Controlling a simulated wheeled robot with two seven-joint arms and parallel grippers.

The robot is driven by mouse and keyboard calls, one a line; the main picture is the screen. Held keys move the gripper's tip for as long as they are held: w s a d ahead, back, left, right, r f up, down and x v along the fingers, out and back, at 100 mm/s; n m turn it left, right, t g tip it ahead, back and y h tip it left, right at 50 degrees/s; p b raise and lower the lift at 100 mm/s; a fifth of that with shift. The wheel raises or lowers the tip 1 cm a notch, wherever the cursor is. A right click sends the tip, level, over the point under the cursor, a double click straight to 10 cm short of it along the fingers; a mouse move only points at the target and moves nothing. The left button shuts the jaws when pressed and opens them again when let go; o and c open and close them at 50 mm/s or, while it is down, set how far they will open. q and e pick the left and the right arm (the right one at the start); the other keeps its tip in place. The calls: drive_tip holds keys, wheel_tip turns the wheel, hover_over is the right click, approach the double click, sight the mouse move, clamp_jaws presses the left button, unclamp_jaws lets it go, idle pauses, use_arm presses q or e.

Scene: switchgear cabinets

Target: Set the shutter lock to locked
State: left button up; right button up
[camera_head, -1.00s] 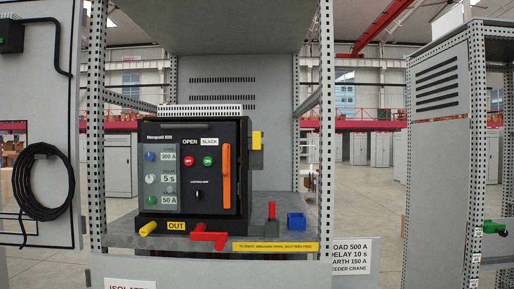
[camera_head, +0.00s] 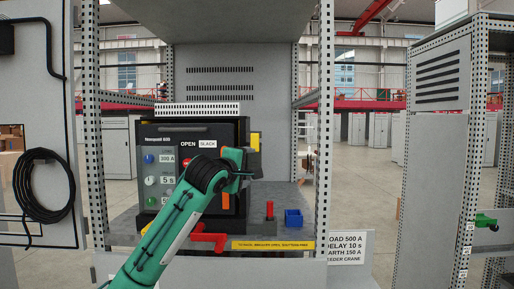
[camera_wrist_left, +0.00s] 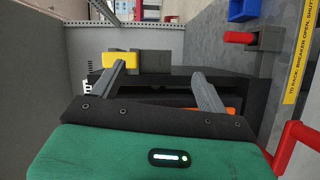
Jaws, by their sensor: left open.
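No part is readably labelled as the shutter lock. A yellow tab (camera_head: 256,141) sits on the right side of the black breaker (camera_head: 163,137); in the left wrist view the yellow tab (camera_wrist_left: 119,60) is on a grey block. A red upright lever (camera_head: 270,209) stands on the shelf to the right; in the left wrist view the red lever (camera_wrist_left: 239,37) joins a grey base. My left gripper (camera_head: 254,166) is at the breaker's right side, open; in its wrist view the fingers (camera_wrist_left: 162,83) are apart and empty, one overlapping the yellow tab. Contact is unclear. My right gripper is out of view.
A blue open box (camera_head: 293,218) is beside the red lever. A red crank (camera_head: 208,239) projects at the shelf's front, near a yellow label strip (camera_head: 274,245). A perforated cabinet post (camera_head: 325,130) stands at the right. My left arm hides much of the breaker's front.

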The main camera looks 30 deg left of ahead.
use_arm(q)
drive_tip(key=n, duration=0.2)
approach(253, 143)
drive_tip(key=shift+t, duration=0.4)
drive_tip(key=w+p, duration=0.2)
drive_tip(key=w, duration=0.2)
drive_tip(key=w+a+p, duration=0.1)
drive_tip(key=w+p, duration=0.2)
drive_tip(key=w, duration=0.1)
drive_tip(key=w+p, duration=0.3)
drive_tip(key=shift+w+a+f, duration=0.2)
drive_tip(key=shift+w+a, duration=0.15)
drive_tip(key=shift+w, duration=0.05)
drive_tip(key=shift+w+f+p, duration=0.15)
drive_tip(key=shift+w+p, duration=0.2)
drive_tip(key=shift+w, duration=0.15)
drive_tip(key=shift+c, duration=0.5)
